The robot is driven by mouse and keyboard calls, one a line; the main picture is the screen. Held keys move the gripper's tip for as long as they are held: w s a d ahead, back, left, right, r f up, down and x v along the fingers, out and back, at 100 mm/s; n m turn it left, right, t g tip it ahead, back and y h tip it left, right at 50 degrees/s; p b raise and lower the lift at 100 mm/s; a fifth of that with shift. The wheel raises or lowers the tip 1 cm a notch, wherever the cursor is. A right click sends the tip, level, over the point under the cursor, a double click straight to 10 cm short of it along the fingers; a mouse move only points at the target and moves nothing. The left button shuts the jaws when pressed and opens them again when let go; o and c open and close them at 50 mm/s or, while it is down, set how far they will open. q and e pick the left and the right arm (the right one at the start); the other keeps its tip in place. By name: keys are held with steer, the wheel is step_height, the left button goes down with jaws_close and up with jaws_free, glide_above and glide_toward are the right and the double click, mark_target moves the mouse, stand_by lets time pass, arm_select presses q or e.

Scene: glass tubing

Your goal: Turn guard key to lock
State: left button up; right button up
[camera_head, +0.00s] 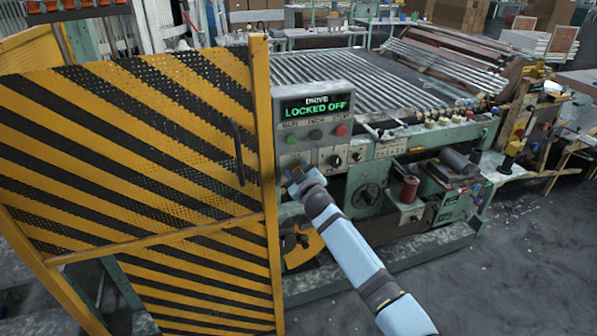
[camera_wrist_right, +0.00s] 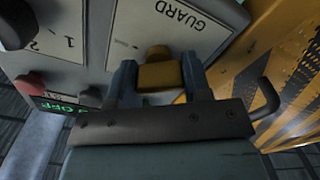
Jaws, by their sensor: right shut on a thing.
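My right gripper (camera_head: 297,172) reaches the control panel (camera_head: 321,103) beside the striped guard gate. In the right wrist view the gripper (camera_wrist_right: 160,82) is shut on the yellow guard key (camera_wrist_right: 158,73), with one finger on each side of it. The key sits at the plate marked GUARD (camera_wrist_right: 182,22), which appears upside down. In the head view the gripper covers the key. My left gripper is in neither view.
The yellow and black guard gate (camera_head: 135,150) stands upright left of the panel, with a dark handle (camera_head: 238,152). Green, dark and red buttons sit below the display. A selector knob (camera_head: 335,160) is right of the gripper. The roller bed (camera_head: 345,78) lies behind.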

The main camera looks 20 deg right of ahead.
steer(key=n, duration=0.5)
steer(key=shift+n, duration=0.3)
steer(key=n, duration=0.5)
steer(key=shift+a+f, duration=0.1)
steer(key=shift+f, duration=0.1)
steer(key=shift+n, duration=0.3)
steer(key=o, duration=0.9)
steer(key=s, duration=1.4)
steer(key=shift+d, duration=0.25)
